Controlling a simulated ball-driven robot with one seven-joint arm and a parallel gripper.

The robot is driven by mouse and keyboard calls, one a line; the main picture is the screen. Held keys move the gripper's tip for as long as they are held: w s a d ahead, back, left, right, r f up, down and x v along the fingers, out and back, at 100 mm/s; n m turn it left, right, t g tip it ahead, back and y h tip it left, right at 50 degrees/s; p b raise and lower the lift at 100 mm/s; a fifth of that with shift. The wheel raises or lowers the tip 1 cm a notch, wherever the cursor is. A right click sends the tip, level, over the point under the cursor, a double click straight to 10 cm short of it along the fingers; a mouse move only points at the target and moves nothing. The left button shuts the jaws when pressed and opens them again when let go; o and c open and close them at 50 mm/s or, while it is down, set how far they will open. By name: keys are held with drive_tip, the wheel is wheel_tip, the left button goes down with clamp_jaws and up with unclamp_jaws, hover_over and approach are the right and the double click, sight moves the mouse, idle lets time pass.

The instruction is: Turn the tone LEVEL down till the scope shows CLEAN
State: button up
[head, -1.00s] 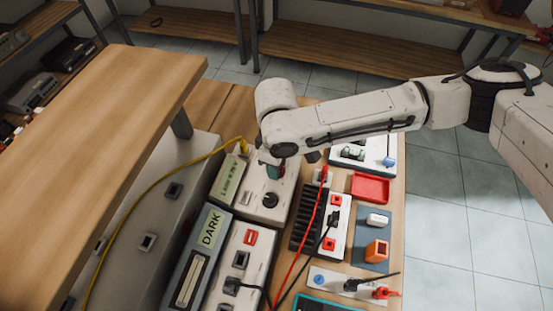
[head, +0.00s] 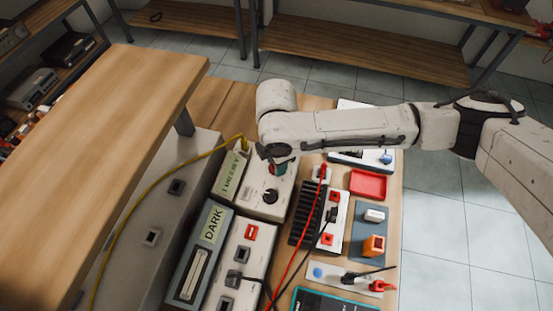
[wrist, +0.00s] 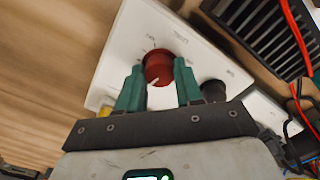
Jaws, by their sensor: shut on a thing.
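The red knob (wrist: 158,66) stands on a white box (wrist: 120,60), with a pale pointer mark on its lower left side. The box's printed letters are too small to read surely. My gripper (wrist: 159,80) has its two green fingers on either side of the knob, shut on it. In the head view my gripper (head: 279,168) is over the white box (head: 262,202), and my arm hides the knob. A grey unit in front has a display reading DARK (head: 213,225).
A black knob (head: 270,196) sits close by on the same box. A yellow cable (head: 165,175) runs to its back. A black finned block (head: 306,215), red and black leads and a red tray (head: 368,184) lie to the right. A wooden shelf (head: 100,130) rises at left.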

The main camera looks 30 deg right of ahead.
drive_tip(key=shift+n, duration=0.6)
drive_tip(key=o, duration=1)
drive_tip(key=shift+o, duration=0.2)
drive_tip(key=shift+r, duration=0.15)
wheel_tip(320, 180, up, 10)
drive_tip(key=shift+r+b, duration=0.25)
drive_tip(key=shift+b, duration=0.2)
